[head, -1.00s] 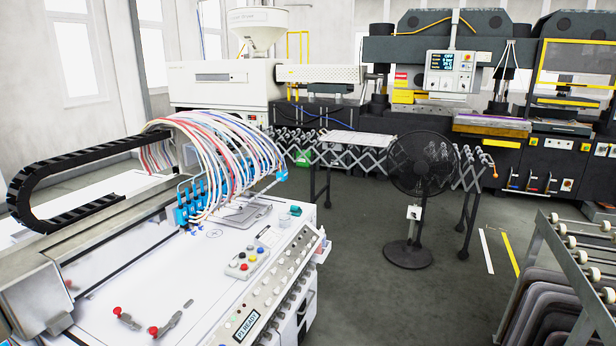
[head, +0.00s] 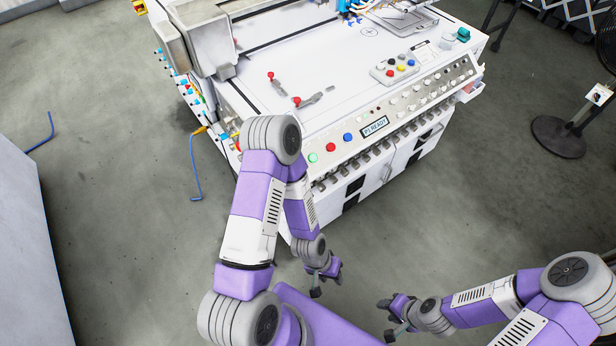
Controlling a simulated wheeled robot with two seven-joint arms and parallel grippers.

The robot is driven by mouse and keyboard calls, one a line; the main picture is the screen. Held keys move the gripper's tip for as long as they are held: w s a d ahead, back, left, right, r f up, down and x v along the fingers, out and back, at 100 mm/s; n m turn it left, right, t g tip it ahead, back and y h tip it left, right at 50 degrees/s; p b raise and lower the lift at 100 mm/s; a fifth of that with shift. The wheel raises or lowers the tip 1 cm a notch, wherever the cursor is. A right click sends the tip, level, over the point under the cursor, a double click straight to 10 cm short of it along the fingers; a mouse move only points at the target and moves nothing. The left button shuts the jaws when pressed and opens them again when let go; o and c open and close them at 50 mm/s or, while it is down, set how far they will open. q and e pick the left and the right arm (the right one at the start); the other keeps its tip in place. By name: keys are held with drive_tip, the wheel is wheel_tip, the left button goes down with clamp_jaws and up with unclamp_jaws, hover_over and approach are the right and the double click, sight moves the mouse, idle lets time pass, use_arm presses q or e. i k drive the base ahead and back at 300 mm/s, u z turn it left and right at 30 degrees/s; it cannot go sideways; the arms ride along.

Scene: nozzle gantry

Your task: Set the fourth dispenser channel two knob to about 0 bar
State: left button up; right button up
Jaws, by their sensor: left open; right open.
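The white gantry machine (head: 365,57) stands ahead of me with a sloped front panel. A row of small knobs (head: 437,86) runs along the right part of that panel, too small here to tell which is the fourth dispenser channel two knob or where it points. My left gripper (head: 326,285) hangs low in front of the cabinet, open and empty. My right gripper (head: 388,318) is lower and to the right, open and empty. Both are apart from the panel. My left arm covers part of the machine's left front corner.
The panel has a display (head: 375,126) and green, red and blue buttons at its left end. A button box (head: 395,68) and two red-knobbed levers (head: 297,100) are on the top. A black fan (head: 559,136) stands right. Grey floor (head: 500,215) is clear between.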

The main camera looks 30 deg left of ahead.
sight(321, 187)
drive_tip(key=u, duration=1.8)
drive_tip(key=k, duration=0.5)
drive_tip(key=z, duration=0.55)
drive_tip(key=i, duration=0.4)
